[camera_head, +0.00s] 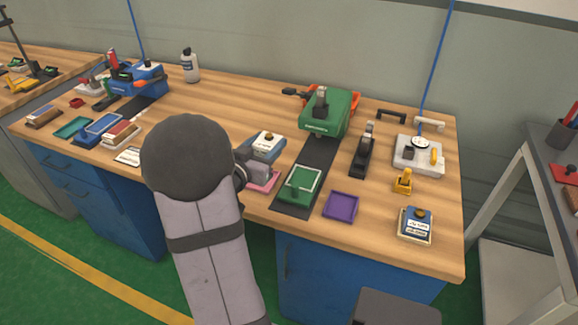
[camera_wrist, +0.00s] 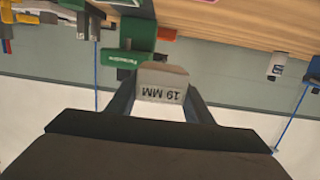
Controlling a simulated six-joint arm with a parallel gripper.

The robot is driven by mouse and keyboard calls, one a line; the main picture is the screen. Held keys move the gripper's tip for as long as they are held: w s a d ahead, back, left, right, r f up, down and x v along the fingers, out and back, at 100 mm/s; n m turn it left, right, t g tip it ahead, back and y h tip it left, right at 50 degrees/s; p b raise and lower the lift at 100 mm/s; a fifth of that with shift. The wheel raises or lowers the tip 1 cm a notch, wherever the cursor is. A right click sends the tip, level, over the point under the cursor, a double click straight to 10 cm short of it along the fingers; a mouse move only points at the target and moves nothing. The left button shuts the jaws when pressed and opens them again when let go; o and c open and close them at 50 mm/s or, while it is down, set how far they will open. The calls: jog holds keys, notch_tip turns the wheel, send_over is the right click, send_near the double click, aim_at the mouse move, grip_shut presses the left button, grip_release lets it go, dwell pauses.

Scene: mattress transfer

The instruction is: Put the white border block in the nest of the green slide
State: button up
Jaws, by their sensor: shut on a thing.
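The green slide (camera_head: 292,194) lies on a dark track in front of the green machine (camera_head: 340,112). A white square outline (camera_head: 318,180) shows on its top. In the head view, my gripper (camera_head: 258,171) is left of the slide, over a pink tray (camera_head: 264,184). The held block is hard to make out there. The green machine also shows in the wrist view (camera_wrist: 125,60).
A blue and white block with a dark knob (camera_head: 266,143) is just behind my gripper. A purple tray (camera_head: 341,205) sits right of the slide. A black clamp (camera_head: 365,150) and a yellow piece (camera_head: 403,181) stand farther right. Bare wood lies behind, left of the machine.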

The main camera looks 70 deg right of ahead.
aim_at(296, 183)
jog(key=s+d+m+g+p, duration=0.25)
jog(key=s+p, duration=0.35)
jog(key=s, duration=0.9)
jog(key=w+r+n+t, duration=0.1)
jog(key=w+n+t, duration=0.25)
jog(key=w, duration=0.25)
jog(key=shift+s+d+f, duration=0.1)
jog(key=shift+f, duration=2.35)
jog(key=shift+s+f, duration=0.1)
jog(key=shift+f, duration=2.35)
jog(key=shift+f, duration=0.2)
jog(key=o, duration=1.1)
jog(key=shift+r, duration=0.2)
jog(key=shift+a+r, duration=0.2)
jog(key=shift+a, duration=1.05)
jog(key=shift+a+r, duration=0.15)
jog(key=shift+a, duration=1.1)
jog(key=shift+a+r, duration=0.2)
jog(key=shift+a, duration=1.05)
